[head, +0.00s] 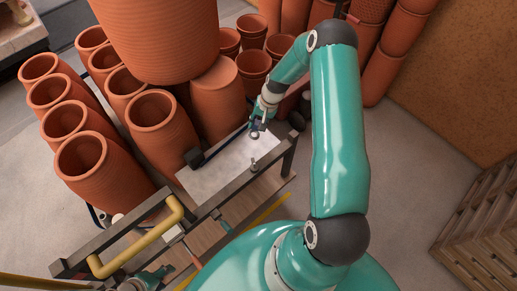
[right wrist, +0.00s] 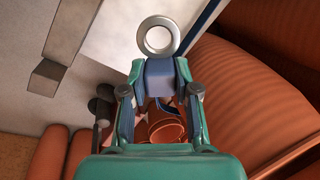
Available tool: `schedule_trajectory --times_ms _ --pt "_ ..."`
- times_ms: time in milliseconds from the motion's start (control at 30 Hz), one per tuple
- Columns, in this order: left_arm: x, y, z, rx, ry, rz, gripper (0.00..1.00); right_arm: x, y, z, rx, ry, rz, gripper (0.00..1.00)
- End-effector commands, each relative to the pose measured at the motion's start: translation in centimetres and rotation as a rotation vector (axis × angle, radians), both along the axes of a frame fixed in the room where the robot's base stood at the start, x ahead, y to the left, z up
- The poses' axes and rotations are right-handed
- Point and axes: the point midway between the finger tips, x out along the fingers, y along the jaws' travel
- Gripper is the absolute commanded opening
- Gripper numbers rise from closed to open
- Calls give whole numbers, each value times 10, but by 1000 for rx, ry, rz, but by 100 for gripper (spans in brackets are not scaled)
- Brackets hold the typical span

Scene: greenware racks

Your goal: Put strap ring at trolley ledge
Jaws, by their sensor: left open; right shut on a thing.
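The strap ring is a pale metal ring (right wrist: 159,36) on a blue-grey block (right wrist: 160,77). My right gripper (right wrist: 159,82) is shut on the block, with the ring sticking out beyond the fingertips. In the head view my right gripper (head: 259,121) is over the far edge of the trolley's pale flat top (head: 225,172), with the ring (head: 255,135) below it. I cannot tell whether the ring touches the top. I take this top as the trolley ledge. My left gripper (head: 145,282) is open at the bottom left, partly cut off, near the yellow handle (head: 140,240).
Terracotta pots (head: 100,165) crowd the left, and a large one (head: 160,35) stands behind the trolley. More pots (head: 255,65) stand beyond my right gripper. A small post (head: 254,165) and dark rail (head: 290,150) edge the top. Wooden racks (head: 485,215) stand at right; the floor before them is clear.

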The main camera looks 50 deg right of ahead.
Motion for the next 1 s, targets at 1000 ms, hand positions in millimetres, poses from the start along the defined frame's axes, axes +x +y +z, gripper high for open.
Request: schedule_trajectory --times_ms 1000 --pt "0 0 -50 0 0 0 48 0 0 -52 -1 -1 0 0"
